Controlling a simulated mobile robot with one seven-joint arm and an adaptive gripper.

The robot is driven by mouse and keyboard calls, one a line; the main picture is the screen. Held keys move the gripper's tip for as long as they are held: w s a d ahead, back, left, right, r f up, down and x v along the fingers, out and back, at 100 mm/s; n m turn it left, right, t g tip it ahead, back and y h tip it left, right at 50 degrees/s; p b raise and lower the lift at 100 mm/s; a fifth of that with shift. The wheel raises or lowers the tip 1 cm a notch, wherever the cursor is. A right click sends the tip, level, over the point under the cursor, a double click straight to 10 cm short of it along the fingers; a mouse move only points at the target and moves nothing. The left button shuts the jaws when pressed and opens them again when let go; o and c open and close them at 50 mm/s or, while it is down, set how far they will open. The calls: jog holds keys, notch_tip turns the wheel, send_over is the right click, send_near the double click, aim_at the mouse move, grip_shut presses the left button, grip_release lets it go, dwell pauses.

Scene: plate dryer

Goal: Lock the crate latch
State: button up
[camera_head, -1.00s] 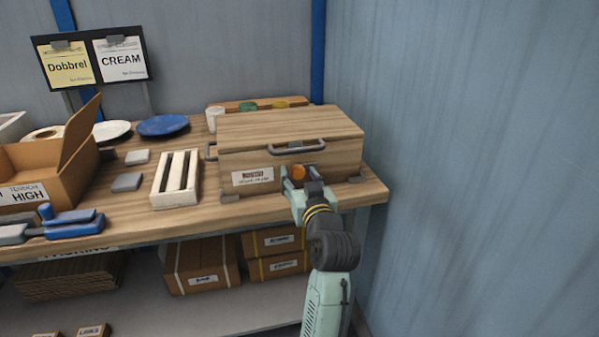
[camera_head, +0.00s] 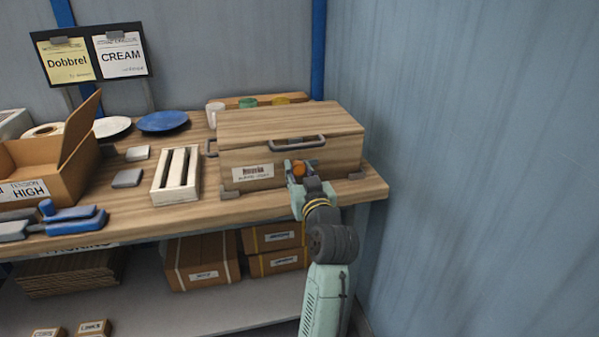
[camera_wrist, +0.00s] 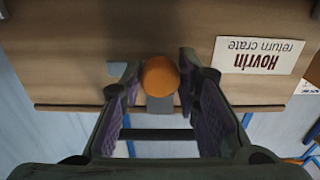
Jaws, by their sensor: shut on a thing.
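The wooden crate (camera_head: 235,156) stands with its lid down at the right end of the bench. The latch's orange knob (camera_head: 299,170) is on the crate's front, below the lid handle (camera_head: 297,143). In the wrist view, the knob (camera_wrist: 160,76) sits between the fingers, with a grey latch plate (camera_wrist: 160,104) beside it. My gripper (camera_head: 302,168) is shut on the knob, one finger on each side; it also shows in the wrist view (camera_wrist: 159,82). The fingers partly hide the latch in the head view, so I cannot tell whether it is engaged.
A slatted white wooden box (camera_head: 176,178) stands left of the crate. Cups (camera_head: 248,102) and a wooden strip are behind it. An open cardboard box (camera_head: 72,165), plates (camera_head: 163,121) and blue tools (camera_head: 75,218) are further left. A wall (camera_head: 470,150) rises on the right.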

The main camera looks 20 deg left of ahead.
jog(key=shift+c, duration=0.6)
jog(key=shift+n, duration=0.3)
jog(key=n+b, duration=0.2)
jog(key=n, duration=0.1)
jog(key=shift+d+f+n, duration=0.1)
jog(key=shift+n, duration=0.3)
jog(key=n+b, duration=0.3)
jog(key=n, duration=0.1)
jog(key=shift+n, duration=0.3)
jog(key=n+b, duration=0.3)
jog(key=n, duration=0.1)
jog(key=shift+n+b, duration=1.55)
jog(key=shift+n, duration=0.95)
jog(key=o, duration=1.1)
jog(key=shift+r, duration=0.2)
